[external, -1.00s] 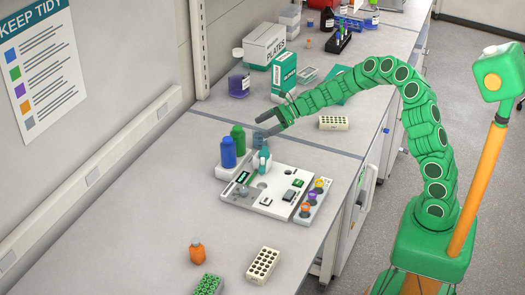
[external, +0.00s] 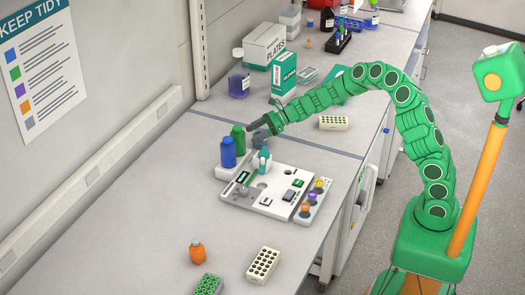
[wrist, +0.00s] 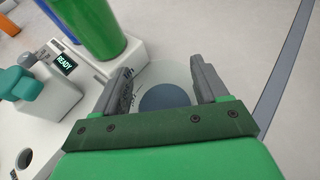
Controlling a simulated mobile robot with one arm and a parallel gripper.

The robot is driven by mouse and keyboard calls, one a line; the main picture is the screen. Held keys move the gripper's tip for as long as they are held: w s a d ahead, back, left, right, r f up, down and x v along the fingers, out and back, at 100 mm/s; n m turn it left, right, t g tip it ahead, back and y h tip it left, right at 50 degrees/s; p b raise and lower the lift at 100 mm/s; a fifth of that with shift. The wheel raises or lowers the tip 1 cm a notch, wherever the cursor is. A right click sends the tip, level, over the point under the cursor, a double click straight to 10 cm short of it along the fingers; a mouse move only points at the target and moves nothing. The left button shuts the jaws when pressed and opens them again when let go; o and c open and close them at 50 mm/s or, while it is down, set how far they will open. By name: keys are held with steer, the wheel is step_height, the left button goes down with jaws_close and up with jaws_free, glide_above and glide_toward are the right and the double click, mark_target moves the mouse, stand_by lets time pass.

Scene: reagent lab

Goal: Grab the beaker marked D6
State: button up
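A clear beaker with a dark blue-grey round area (wrist: 165,97) stands on the bench between my fingers in the wrist view. Dark marking shows on its left side, but I cannot read it surely. In the external view the grey-blue beaker (external: 260,141) is just beyond the white station, partly hidden. My gripper (wrist: 161,68) is open, with one grey finger on each side of the beaker. Whether either finger touches it is unclear. In the external view my gripper (external: 258,126) is low over the beaker.
A green bottle (external: 238,138) and a blue bottle (external: 228,153) stand close by on the left. The white station (external: 250,205) holds a teal-topped item (external: 262,160). A white rack (external: 333,123) lies to the right.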

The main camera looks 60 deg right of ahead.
steer(key=c, duration=0.5)
steer(key=shift+r, duration=0.5)
step_height(320, 180, up, 2)
steer(key=shift+s+r, duration=0.15)
steer(key=shift+r, duration=0.1)
steer(key=s+r, duration=0.9)
steer(key=s, duration=0.4)
steer(key=shift+s+a+r, duration=0.2)
steer(key=shift+s+a, duration=0.15)
steer(key=shift+a, duration=0.05)
